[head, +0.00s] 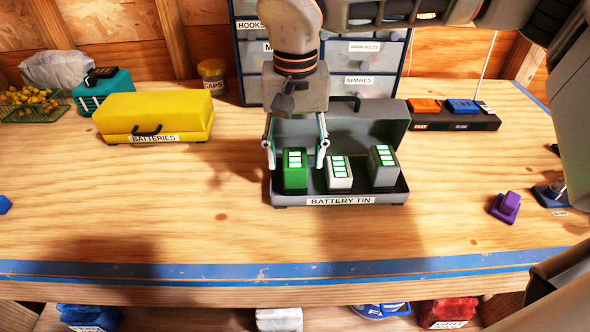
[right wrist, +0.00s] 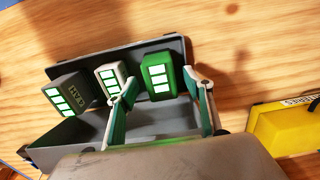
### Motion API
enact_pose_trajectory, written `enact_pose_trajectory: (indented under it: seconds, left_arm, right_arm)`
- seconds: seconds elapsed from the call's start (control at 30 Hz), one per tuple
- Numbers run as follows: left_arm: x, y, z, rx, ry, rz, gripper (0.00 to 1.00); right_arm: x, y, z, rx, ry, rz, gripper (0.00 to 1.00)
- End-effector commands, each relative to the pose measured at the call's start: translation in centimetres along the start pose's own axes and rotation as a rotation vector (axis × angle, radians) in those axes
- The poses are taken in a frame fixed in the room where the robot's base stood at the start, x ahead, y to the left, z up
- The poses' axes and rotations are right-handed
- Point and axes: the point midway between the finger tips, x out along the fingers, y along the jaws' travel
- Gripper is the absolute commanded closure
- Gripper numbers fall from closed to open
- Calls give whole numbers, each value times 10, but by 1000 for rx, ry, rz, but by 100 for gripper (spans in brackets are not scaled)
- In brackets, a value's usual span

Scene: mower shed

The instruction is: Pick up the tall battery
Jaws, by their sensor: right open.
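Three batteries stand upright in the open grey battery tin (head: 400,197): a green one (head: 295,180) at left, a white one (head: 339,181) in the middle and a dark grey one (head: 384,177) at right. The dark grey one stands a little higher in the head view; its side lettering in the right wrist view (right wrist: 70,92) is too small to read surely. My right gripper (head: 296,150) is open and points down, its fingers to either side of the green battery's top. The green battery also shows in the right wrist view (right wrist: 159,72). Contact cannot be told.
A yellow batteries box (head: 155,112) stands left of the tin. The tin's raised lid (head: 370,130) is behind the batteries. A black charger strip (head: 455,121) is at back right, a purple piece (head: 506,207) at front right. The bench front is clear.

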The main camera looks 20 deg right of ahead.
Motion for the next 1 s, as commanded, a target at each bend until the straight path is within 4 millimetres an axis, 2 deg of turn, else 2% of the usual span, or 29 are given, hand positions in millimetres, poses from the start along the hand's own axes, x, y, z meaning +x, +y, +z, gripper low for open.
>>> enact_pose_trajectory:
  seconds: [0.1, 0.3, 0.33, 0.4, 0.5, 0.83, 1.0]
  left_arm:
    - [0, 0, 1, 0, -1, 0, 51]
    - [0, 0, 1, 0, -1, 0, 51]
    - [0, 0, 1, 0, -1, 0, 51]
    - [0, 0, 1, 0, -1, 0, 51]
    - [0, 0, 1, 0, -1, 0, 51]
    - [0, 0, 1, 0, -1, 0, 51]
    - [1, 0, 2, 0, -2, 0, 51]
  right_arm:
    - [12, -1, 0, -1, -1, -1, 49]
    - [12, -1, 0, 0, 1, -1, 49]
    - [12, -1, 0, 0, 1, -1, 54]
    - [12, -1, 0, 0, 1, -1, 72]
    - [12, -1, 0, 0, 1, -1, 94]
    - [11, -1, 0, -1, 2, -2, 94]
    - [3, -1, 4, -1, 2, -2, 94]
